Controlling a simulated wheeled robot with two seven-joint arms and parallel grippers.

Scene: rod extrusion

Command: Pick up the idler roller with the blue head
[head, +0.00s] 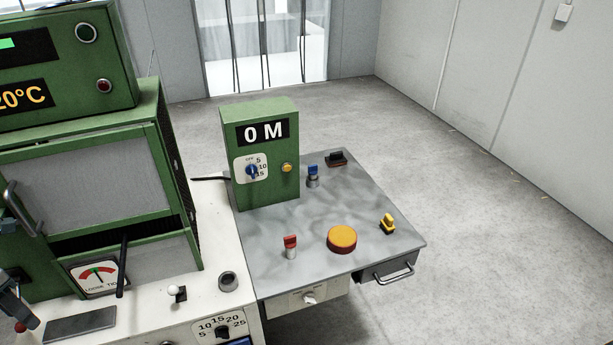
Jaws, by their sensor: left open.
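The idler roller with the blue head (313,176) stands upright on the grey metal table top, just right of the green box with the "0 M" display. Its lower part is silvery. My left gripper (22,312) is at the lower left edge of the head view, partly cut off. It is open, with nothing seen in it, and is far to the left of the blue-headed roller. My right gripper is not in view.
The grey table (240,255) also bears a red-headed piece (290,246), a yellow piece (388,223), a black piece (336,158) and an orange round disc (342,238). The green "0 M" box (256,190) stands beside the blue-headed roller. A larger green machine (165,170) stands at left.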

